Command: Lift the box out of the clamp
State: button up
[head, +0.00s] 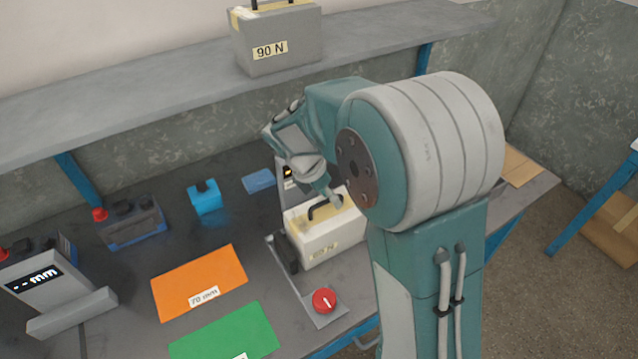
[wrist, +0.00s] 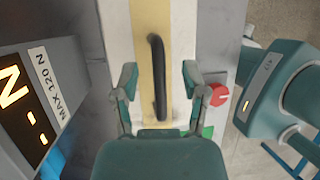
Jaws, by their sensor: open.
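A cream-white box (head: 327,232) with a yellow strip and a black handle (head: 325,208) sits in the clamp (head: 288,252) on the dark bench. Its label is partly readable and ends in N. In the wrist view the box (wrist: 185,60) lies below my gripper, with the handle (wrist: 157,75) upright in the picture. My gripper (wrist: 157,80) is open, its two fingers on either side of the handle and apart from it. In the head view my gripper (head: 332,198) is close over the box top, partly hidden by my arm.
A display marked MAX 120 N (wrist: 30,105) stands left of the box. A red knob (head: 324,301) is in front of the clamp. Orange (head: 199,283) and green (head: 225,335) plates lie left. A grey box marked 90 N (head: 278,40) stands on the shelf (head: 150,95) behind.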

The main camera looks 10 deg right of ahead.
jog(key=shift+f, duration=0.6)
jog(key=shift+a, duration=0.3)
jog(key=shift+d, duration=0.2)
grip_shut()
jog(key=shift+d, duration=0.1)
jog(key=shift+r, duration=0.15)
jog(key=shift+r, duration=5)
